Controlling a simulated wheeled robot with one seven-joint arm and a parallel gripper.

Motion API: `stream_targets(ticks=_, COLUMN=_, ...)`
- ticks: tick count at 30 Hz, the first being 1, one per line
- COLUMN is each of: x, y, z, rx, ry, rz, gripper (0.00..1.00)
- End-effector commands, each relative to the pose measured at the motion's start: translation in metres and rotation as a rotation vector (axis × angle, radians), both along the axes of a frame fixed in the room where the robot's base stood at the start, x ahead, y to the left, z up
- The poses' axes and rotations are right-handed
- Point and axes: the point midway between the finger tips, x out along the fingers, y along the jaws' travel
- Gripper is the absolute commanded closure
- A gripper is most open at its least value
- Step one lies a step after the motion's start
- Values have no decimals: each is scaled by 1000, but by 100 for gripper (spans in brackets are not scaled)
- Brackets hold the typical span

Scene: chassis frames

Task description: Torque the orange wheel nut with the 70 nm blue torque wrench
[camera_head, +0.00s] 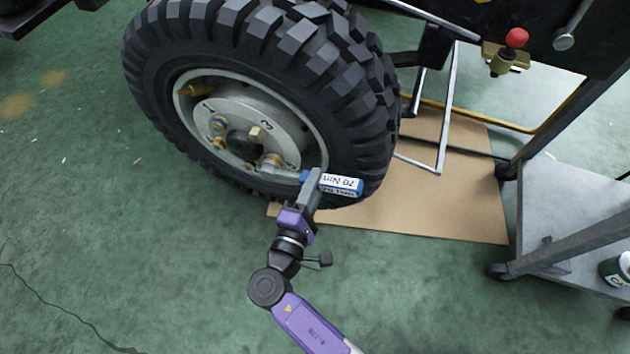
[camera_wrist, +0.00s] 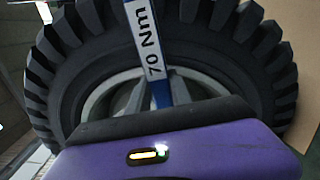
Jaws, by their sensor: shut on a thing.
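The blue torque wrench (camera_head: 341,184) carries a white "70 Nm" label. Its handle also shows in the wrist view (camera_wrist: 150,35). My gripper (camera_head: 311,188) is shut on the handle just beside the label. The silver shaft runs left from my gripper to the lower right of the hub (camera_head: 240,135), at a brassy nut (camera_head: 272,160). Whether the head is seated on that nut cannot be told. Other nuts show at the hub's left side (camera_head: 219,143). An orange-brown piece (camera_head: 192,90) sits on the rim's upper left. Which one is the orange wheel nut is unclear.
The big black tyre (camera_head: 355,90) stands close behind my gripper. A cardboard sheet (camera_head: 440,215) lies under it to the right. A grey cart (camera_head: 570,200) with a can (camera_head: 615,270) stands at the right. The green floor at the left is clear.

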Motion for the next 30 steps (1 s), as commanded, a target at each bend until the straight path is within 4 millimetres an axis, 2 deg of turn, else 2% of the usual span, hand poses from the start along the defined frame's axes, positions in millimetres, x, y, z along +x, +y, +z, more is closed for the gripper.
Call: stream_targets(ticks=30, x=4, y=9, z=27, rx=-185, ry=64, rz=0, gripper=100)
